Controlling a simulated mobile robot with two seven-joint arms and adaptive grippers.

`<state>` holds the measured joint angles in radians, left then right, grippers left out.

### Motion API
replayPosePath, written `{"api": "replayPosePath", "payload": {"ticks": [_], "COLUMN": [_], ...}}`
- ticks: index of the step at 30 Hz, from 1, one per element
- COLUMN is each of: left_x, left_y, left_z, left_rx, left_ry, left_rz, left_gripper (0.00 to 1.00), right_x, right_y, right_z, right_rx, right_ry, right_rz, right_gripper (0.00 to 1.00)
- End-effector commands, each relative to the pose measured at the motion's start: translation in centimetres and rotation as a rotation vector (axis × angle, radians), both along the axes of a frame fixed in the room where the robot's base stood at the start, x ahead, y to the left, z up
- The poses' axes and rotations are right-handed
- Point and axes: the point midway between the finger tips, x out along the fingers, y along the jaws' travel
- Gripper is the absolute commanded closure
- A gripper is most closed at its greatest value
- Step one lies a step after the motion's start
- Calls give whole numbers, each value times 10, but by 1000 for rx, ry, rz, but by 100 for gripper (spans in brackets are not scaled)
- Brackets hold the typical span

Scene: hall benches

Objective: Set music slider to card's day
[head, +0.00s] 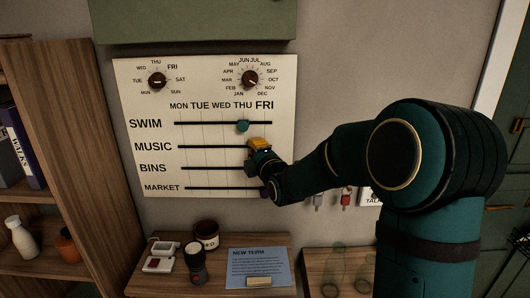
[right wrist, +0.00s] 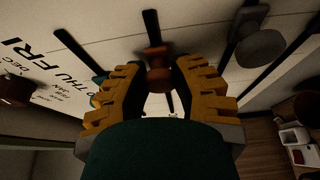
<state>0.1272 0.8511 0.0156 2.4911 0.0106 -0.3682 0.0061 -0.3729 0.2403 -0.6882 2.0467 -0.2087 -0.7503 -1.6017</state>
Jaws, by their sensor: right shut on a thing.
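A cream wall board (head: 150,95) has four rows, SWIM, MUSIC, BINS and MARKET, under day headings MON to FRI. My right gripper (head: 259,145) is at the right part of the MUSIC track (head: 205,147), roughly between the THU and FRI columns. It hides the music knob in the head view. In the right wrist view its yellow fingers (right wrist: 158,80) are shut on the orange-brown music knob (right wrist: 156,60). A blue card (head: 258,262) headed NEW TERM lies on the shelf below; its smaller text is unreadable. My left gripper is not in view.
The teal SWIM knob (head: 243,126) sits just above my gripper, near THU. The grey BINS knob (head: 251,168) is just below it. Two dials (head: 157,81) (head: 250,79) are above. A mug (head: 206,233) and a torch-like object (head: 195,262) stand on the shelf.

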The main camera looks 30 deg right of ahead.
Motion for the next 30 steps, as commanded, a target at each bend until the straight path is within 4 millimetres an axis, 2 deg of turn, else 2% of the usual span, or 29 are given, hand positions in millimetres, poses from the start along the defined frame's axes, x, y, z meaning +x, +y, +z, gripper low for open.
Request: {"api": "replayPosePath", "payload": {"ticks": [1,3,9,13,21,22,24,25,30], "left_x": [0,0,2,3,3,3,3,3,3], "left_y": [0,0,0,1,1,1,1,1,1], "left_z": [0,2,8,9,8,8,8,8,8], "left_rx": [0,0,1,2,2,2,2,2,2], "left_ry": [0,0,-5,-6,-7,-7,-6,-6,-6], "left_rz": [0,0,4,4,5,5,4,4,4], "left_gripper": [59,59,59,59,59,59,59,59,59], "right_x": [9,19,41,45,46,46,46,46,45], "right_y": [16,33,68,75,75,75,75,75,75], "right_z": [0,1,2,1,1,1,1,1,0], "right_rx": [-2,-2,-2,0,1,1,1,1,0], "right_ry": [-2,-1,-2,-2,-2,-2,-1,-1,-1], "right_rz": [8,9,5,2,1,1,1,1,1], "right_gripper": [100,100,100,100,100,69,44,39,39]}}
